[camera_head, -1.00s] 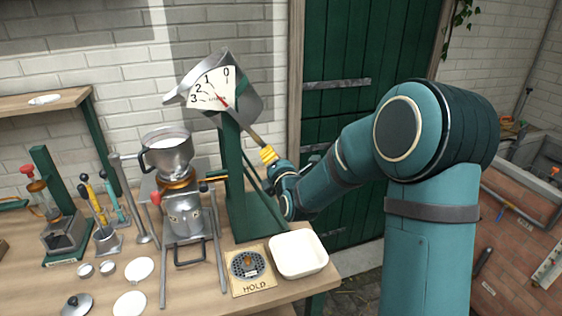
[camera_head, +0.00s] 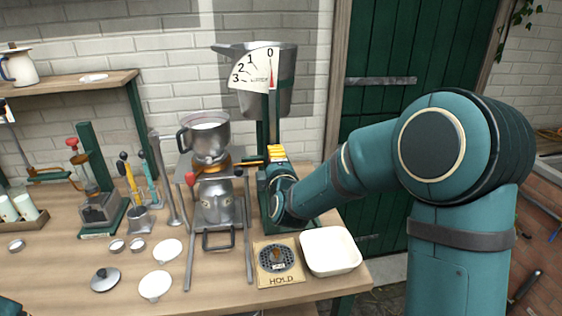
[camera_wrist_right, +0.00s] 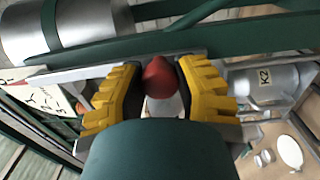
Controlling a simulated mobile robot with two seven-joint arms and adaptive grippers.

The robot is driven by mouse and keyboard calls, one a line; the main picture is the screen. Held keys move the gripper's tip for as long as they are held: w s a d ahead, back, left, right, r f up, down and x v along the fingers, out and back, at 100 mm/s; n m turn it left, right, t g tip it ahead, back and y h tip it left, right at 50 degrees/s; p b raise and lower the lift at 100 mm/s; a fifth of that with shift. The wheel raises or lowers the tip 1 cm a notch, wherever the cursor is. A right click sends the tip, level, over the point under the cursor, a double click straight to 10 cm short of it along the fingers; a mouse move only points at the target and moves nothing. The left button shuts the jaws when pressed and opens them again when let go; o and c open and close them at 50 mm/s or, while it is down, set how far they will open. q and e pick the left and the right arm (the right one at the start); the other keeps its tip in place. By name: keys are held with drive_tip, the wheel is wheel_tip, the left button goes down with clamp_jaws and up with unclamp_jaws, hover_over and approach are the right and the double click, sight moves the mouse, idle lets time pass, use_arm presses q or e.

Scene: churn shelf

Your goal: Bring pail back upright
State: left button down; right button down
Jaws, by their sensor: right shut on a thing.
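The metal pail (camera_head: 287,95) hangs on the green stand (camera_head: 268,130), behind a white dial (camera_head: 255,70) marked 0 to 3. It looks upright, and the red needle points at 0. My right gripper (camera_head: 276,153) is at the stand, below the pail. In the right wrist view, its yellow fingers (camera_wrist_right: 160,90) are closed around a red knob (camera_wrist_right: 160,78). The rod behind the knob is mostly hidden in the head view. A silver cylinder in the wrist view's upper left is probably the pail (camera_wrist_right: 95,25). My left gripper is not in view.
A white tray (camera_head: 330,250) and a HOLD plate (camera_head: 277,262) lie in front. Small tools and white discs cover the table's left side. A green door (camera_head: 400,120) is behind.

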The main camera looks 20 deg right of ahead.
drive_tip(key=shift+a, duration=0.15)
drive_tip(key=c, duration=0.6)
unclamp_jaws()
drive_tip(key=shift+w+a, duration=0.1)
drive_tip(key=v, duration=1.2)
